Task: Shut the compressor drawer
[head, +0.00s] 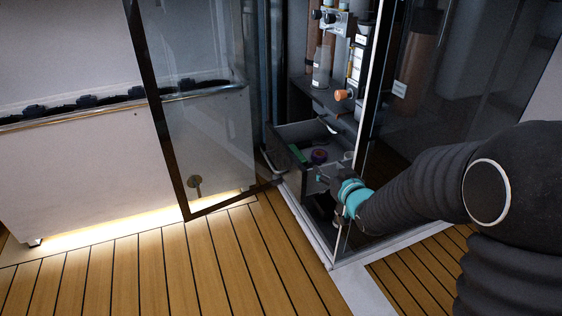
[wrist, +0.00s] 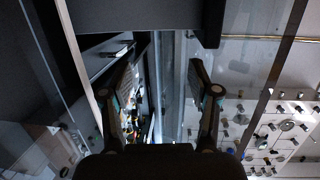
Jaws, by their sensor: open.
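The compressor drawer (head: 292,134) is a grey open-topped drawer low in the glass-walled cabinet. It stands pulled out in the head view, with a green item (head: 297,154) and a purple round item (head: 319,156) inside. My gripper (head: 323,179), beyond the teal wrist band, is close to the drawer's near side; whether it touches cannot be told. In the wrist view my gripper (wrist: 160,84) has its two dark fingers spread wide with nothing between them. A dark panel (wrist: 140,16) crosses the top of that view; I cannot tell if it is the drawer.
A framed glass door (head: 195,100) stands open left of the drawer. The cabinet's glass side (head: 402,95) is close beside my arm. A bottle (head: 321,66) and an orange-ended fitting (head: 343,95) are above the drawer. The wooden floor (head: 235,260) in front is clear.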

